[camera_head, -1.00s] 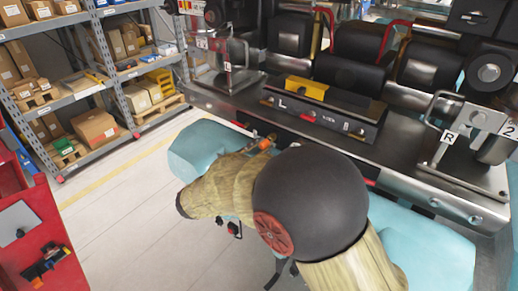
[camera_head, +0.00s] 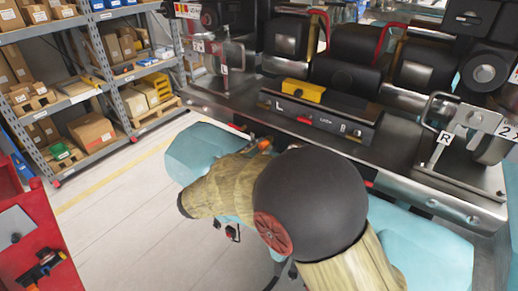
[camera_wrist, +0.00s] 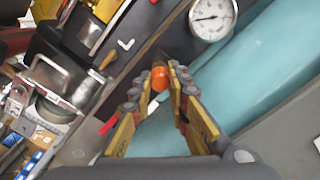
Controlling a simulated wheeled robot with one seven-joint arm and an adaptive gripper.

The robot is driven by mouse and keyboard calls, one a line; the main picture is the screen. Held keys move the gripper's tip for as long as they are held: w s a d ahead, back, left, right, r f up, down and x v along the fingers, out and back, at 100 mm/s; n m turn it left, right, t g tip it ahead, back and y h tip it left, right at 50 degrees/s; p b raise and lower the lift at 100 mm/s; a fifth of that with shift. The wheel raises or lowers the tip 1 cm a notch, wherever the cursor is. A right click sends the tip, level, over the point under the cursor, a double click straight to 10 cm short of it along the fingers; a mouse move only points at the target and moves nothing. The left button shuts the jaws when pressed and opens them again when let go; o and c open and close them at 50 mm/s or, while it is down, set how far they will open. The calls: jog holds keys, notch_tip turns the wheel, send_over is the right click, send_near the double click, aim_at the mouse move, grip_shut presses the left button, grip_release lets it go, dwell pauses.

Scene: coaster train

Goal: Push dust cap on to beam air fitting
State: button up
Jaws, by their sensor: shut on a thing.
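My gripper (camera_wrist: 161,72) is low in front of the train's beam, with its yellow-padded fingers closed around an orange cap (camera_wrist: 160,78). The cap sits between the fingertips, close to the dark face of the beam. In the head view a small orange piece (camera_head: 265,145) shows just below the beam's front edge, beyond my arm, and most of the gripper is hidden by the arm. I cannot make out the air fitting, nor whether the cap touches it.
A round gauge (camera_wrist: 211,17) is beside the gripper in the wrist view. Teal body panels (camera_head: 205,150) lie under the beam. A yellow block (camera_head: 303,90) sits on the beam. A red cart (camera_head: 35,225) stands at left. Shelves (camera_head: 110,75) with boxes stand behind clear floor.

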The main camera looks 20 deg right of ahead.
jog(key=o, duration=0.9)
jog(key=v, duration=1.2)
